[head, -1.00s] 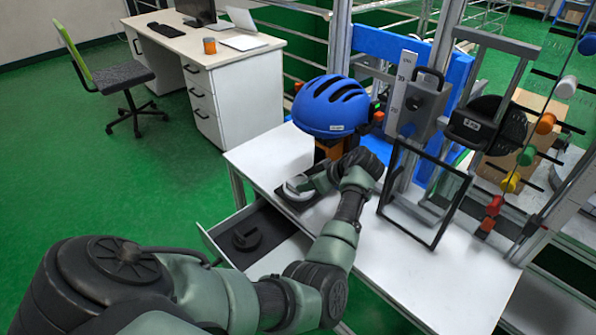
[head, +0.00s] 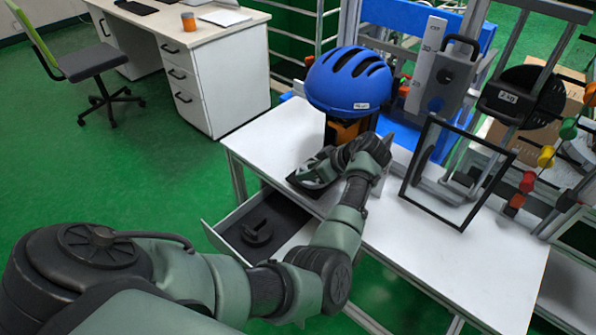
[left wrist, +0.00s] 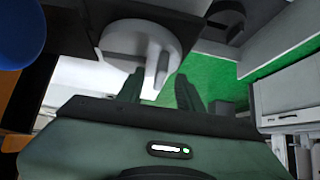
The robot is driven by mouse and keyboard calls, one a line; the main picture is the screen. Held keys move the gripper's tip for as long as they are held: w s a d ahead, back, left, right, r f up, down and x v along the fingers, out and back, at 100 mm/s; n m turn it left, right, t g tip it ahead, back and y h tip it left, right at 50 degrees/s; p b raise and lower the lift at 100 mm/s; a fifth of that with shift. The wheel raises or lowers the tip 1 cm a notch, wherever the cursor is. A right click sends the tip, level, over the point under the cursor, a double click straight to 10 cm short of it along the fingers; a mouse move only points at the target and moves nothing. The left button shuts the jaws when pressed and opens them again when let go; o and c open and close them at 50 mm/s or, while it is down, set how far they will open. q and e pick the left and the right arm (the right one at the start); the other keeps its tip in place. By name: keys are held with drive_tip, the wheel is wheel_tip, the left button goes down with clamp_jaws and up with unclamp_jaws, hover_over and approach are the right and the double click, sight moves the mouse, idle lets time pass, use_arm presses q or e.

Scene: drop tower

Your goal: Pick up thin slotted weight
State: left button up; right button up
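A light grey slotted weight (left wrist: 145,42) lies on a black pad (left wrist: 88,22) in the left wrist view. In the head view my left gripper (head: 318,172) is over the pad on the white table and mostly hides this weight. In the left wrist view the two fingers of my left gripper (left wrist: 160,90) are apart, close to the weight's slotted edge; contact cannot be told. A dark slotted weight (head: 257,232) lies in the open drawer (head: 226,238) below the tabletop. Which weight is the thin one is unclear. My right gripper is not in view.
A blue helmet (head: 350,80) on an orange and black support stands just behind my left gripper. A black-framed panel (head: 448,180) and a grey handled block (head: 450,75) stand to the right. The white tabletop (head: 440,262) is clear at the front right.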

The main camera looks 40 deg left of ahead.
use_arm(q)
drive_tip(key=shift+w+f, duration=0.1)
drive_tip(key=shift+f, duration=0.05)
drive_tip(key=shift+d, duration=0.1)
drive_tip(key=shift+d+r, duration=0.25)
drive_tip(key=shift+d, duration=0.05)
drive_tip(key=c, duration=0.4)
clamp_jaws()
drive_tip(key=shift+a, duration=0.15)
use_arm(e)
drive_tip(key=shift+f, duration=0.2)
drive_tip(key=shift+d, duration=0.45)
